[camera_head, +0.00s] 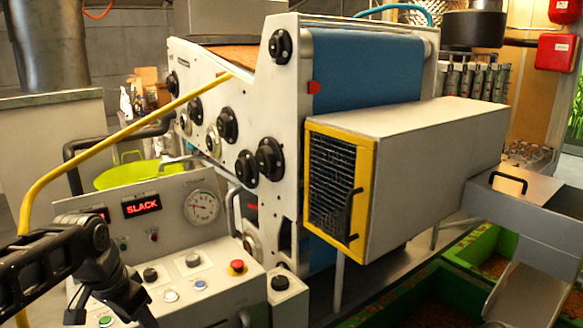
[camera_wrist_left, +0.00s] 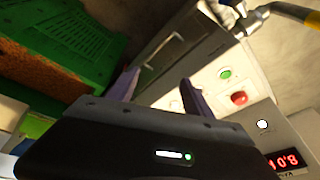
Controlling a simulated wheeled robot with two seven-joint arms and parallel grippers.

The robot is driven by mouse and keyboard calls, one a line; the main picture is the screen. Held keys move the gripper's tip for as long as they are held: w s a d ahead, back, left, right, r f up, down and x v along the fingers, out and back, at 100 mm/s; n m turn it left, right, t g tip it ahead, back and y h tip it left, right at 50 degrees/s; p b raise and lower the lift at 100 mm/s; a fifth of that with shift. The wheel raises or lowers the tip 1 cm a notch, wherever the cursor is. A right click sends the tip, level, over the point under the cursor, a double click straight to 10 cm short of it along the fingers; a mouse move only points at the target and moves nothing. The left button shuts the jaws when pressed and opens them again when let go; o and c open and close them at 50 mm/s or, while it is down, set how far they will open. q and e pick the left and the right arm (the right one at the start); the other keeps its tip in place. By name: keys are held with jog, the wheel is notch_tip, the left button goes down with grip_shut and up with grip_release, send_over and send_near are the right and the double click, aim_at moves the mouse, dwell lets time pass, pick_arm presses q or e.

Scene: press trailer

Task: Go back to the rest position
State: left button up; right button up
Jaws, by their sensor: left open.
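My left arm comes in from the left in the head view. Its gripper (camera_head: 112,308) hangs in front of the control console (camera_head: 228,290) at the lower left, partly cut off by the bottom edge. In the left wrist view my left gripper's two fingers (camera_wrist_left: 160,78) stand apart with nothing between them. A grey panel with a handle (camera_wrist_left: 165,48), a green button (camera_wrist_left: 225,73) and a red button (camera_wrist_left: 239,98) lie beyond the fingers. Whether the fingers touch anything cannot be told. My right gripper is in neither view.
The console carries a red "SLACK" display (camera_head: 142,206), a gauge (camera_head: 201,207) and a red knob (camera_head: 236,267). A press with a blue belt (camera_head: 365,70) and a yellow-framed box (camera_head: 430,160) stands behind. A yellow pipe (camera_head: 120,145) crosses near my arm. Green bins (camera_head: 480,248) stand lower right.

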pick_arm(q)
jog(key=w+d+f+n+t+h, duration=0.1)
jog(key=w+d+f, duration=0.25)
jog(key=f, duration=0.25)
jog(key=w+d+f+n+t+h, duration=0.1)
jog(key=w+d+f, duration=0.25)
jog(key=f, duration=0.25)
jog(key=s+d+f+n+b, duration=0.1)
jog(key=s+d+f, duration=0.15)
jog(key=f, duration=0.35)
jog(key=s+d+f+n, duration=0.1)
jog(key=d+f, duration=0.3)
jog(key=f, duration=0.2)
jog(key=s+d+f+n+g+b, duration=0.1)
jog(key=s+d+f, duration=0.3)
jog(key=s+f, duration=0.7)
jog(key=s+d+f+n+g+h+b, duration=0.1)
jog(key=s+d+f+g, duration=0.2)
jog(key=s+f, duration=0.8)
jog(key=s+d, duration=0.2)
jog(key=s, duration=0.1)
jog(key=shift+s+d+g, duration=0.25)
jog(key=shift+s+g, duration=0.05)
jog(key=shift+g, duration=0.1)
